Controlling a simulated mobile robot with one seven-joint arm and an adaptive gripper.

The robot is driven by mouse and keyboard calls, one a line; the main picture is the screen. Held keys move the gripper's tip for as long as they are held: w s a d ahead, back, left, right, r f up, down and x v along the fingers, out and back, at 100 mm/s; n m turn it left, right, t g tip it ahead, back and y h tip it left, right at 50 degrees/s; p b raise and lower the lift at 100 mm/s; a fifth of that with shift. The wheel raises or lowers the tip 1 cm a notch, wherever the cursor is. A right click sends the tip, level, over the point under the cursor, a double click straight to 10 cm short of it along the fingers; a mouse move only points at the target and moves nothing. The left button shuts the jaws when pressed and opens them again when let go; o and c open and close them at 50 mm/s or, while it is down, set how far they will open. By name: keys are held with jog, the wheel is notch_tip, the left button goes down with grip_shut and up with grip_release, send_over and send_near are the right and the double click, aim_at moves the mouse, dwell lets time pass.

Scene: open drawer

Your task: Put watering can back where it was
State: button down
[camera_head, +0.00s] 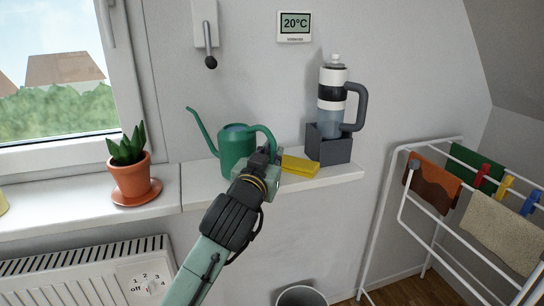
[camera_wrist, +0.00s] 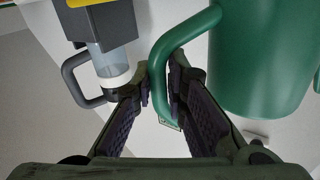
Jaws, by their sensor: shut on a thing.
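The green watering can (camera_head: 237,150) is upright at the white window shelf, its thin spout pointing left and its handle on the right. In the head view I cannot tell whether its base touches the shelf. My gripper (camera_head: 268,158) is at the handle's side of the can and partly hides the handle's lower part. In the wrist view, the can's body (camera_wrist: 262,60) fills the upper right and its handle (camera_wrist: 160,75) passes between the two fingers of my gripper (camera_wrist: 160,88), which is shut on it.
A potted plant (camera_head: 130,178) stands on the sill to the left. A yellow cloth (camera_head: 300,166) and a grey box (camera_head: 329,146) holding a bottle (camera_head: 332,100) are right of the can. A drying rack (camera_head: 388,215) stands at the right, a radiator (camera_head: 85,275) below the sill.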

jog(key=shift+f, duration=0.4)
jog(key=shift+f, duration=0.2)
jog(key=c, duration=1.6)
grip_release()
jog(key=shift+s+r, duration=0.1)
jog(key=shift+r, duration=0.05)
jog(key=b+v, duration=1)
jog(key=v, duration=0.2)
